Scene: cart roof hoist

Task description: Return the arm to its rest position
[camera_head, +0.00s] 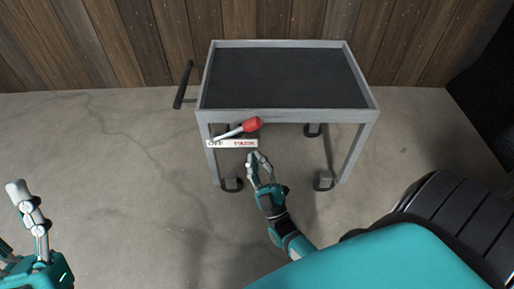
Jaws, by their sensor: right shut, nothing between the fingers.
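My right gripper (260,160) is shut and empty. It is in front of the cart, just below the white label plate (231,143) and its red-knobbed lever (251,124). The lever slants up to the right, with its knob at the upper end. Whether the gripper touches the plate, I cannot tell. My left gripper (17,188) is at the far left, away from the cart, and its fingers are too small to read.
The grey cart (371,108) has a bare dark top, a black handle (183,84) on its left and casters below. A wooden wall (130,40) stands behind it. A black ribbed object (445,215) is at the lower right. The concrete floor (120,180) at left is clear.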

